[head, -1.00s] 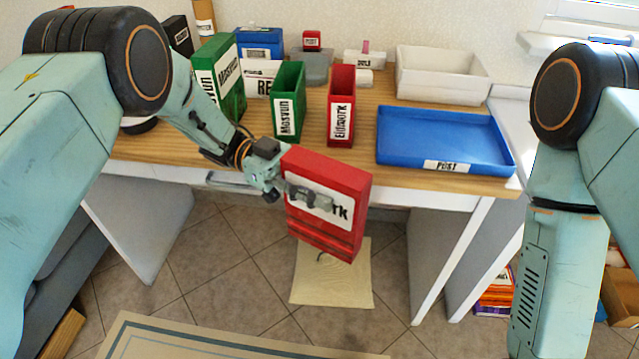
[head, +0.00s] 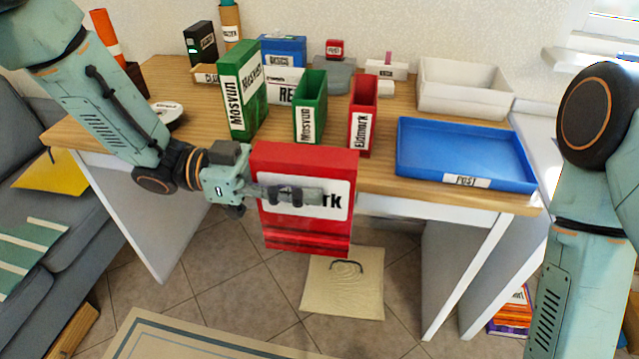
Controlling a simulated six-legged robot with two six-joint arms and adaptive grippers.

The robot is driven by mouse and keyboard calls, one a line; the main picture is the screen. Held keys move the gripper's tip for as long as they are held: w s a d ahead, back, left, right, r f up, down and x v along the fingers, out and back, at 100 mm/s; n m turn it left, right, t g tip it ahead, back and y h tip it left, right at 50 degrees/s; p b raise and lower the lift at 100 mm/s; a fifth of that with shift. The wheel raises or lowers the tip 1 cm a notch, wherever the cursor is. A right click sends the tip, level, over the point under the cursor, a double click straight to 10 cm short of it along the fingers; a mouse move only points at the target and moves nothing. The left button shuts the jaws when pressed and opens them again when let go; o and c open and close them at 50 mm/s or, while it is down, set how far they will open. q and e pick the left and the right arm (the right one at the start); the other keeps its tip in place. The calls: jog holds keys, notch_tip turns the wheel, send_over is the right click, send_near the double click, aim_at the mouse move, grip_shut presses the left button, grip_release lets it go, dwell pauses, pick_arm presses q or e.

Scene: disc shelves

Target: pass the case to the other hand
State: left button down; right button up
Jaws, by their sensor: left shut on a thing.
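The red case (head: 306,166) has a white label, partly covered by my gripper, with "rk" showing. It hangs upright in front of the desk's front edge, above the floor. My left gripper (head: 290,194) comes from the left and is shut on the case, with its fingers across the label. My right arm stands at the right edge of the head view. Its gripper is out of the picture, below the frame.
On the desk (head: 180,75) stand a green case (head: 242,90), a green holder (head: 311,105), a red holder (head: 362,115), a blue tray (head: 465,150) and a white bin (head: 465,90). A paper bag (head: 345,285) lies on the floor below. Open space lies between the case and my right arm.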

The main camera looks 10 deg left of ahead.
aim_at(279, 169)
pick_arm(q)
jog(key=shift+s+a+r+n+t, duration=0.35)
jog(key=shift+a+r+n+t, duration=0.1)
jog(key=shift+r+t, duration=0.25)
jog(key=shift+s+a+r+n+t, duration=0.4)
jog(key=shift+a+r+n+t, duration=0.1)
jog(key=shift+t, duration=0.35)
jog(key=shift+s+a+r+n+t, duration=0.35)
jog(key=shift+a+r+n+t, duration=0.1)
jog(key=shift+r+t, duration=0.25)
jog(key=shift+f, duration=0.1)
